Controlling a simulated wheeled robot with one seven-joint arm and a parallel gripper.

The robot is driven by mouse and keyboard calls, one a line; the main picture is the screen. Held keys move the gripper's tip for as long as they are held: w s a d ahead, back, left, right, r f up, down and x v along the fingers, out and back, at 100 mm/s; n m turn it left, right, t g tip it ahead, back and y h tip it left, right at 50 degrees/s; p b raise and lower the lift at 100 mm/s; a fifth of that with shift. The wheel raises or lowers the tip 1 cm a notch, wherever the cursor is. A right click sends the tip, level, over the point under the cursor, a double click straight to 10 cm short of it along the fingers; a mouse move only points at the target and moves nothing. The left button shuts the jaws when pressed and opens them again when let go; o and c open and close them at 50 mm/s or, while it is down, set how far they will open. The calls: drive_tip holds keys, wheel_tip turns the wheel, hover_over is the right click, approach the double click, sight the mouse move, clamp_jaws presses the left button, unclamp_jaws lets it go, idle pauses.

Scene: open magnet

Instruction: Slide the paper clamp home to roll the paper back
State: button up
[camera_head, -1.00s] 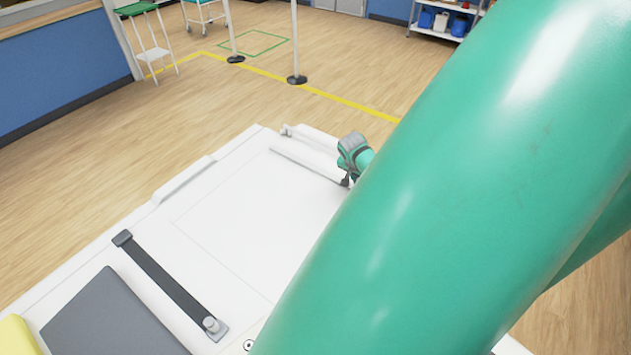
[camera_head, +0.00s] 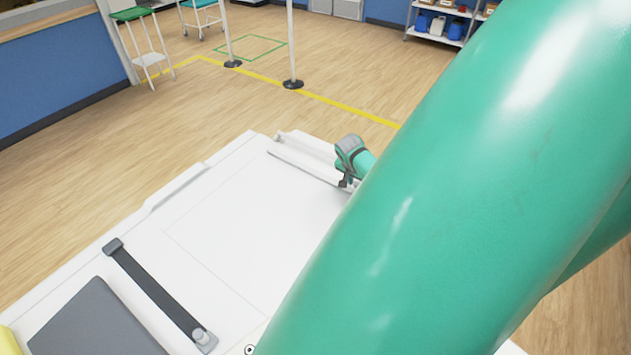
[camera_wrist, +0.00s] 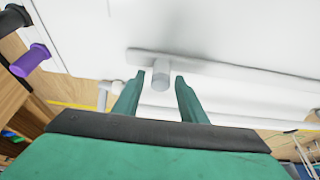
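A pale bar (camera_head: 303,168), which looks like the paper clamp, lies across the far part of the white table top. In the wrist view the bar (camera_wrist: 225,68) carries a short grey knob (camera_wrist: 160,76). My gripper (camera_wrist: 160,82) is open, with one green finger on each side of the knob; I cannot tell whether either touches it. In the head view my gripper (camera_head: 345,183) is at the bar's right part, half hidden by my green arm. The paper seems to be the white sheet (camera_head: 250,220) on the table.
A dark bar (camera_head: 157,292) with a knob crosses the near table beside a grey pad (camera_head: 90,325). In the wrist view, a purple handle (camera_wrist: 30,60) and a black handle (camera_wrist: 14,18) stand at the left. Posts (camera_head: 292,60) and open floor lie beyond the table.

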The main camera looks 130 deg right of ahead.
drive_tip(key=v, duration=1)
drive_tip(key=shift+r, duration=0.4)
drive_tip(key=shift+w, duration=0.2)
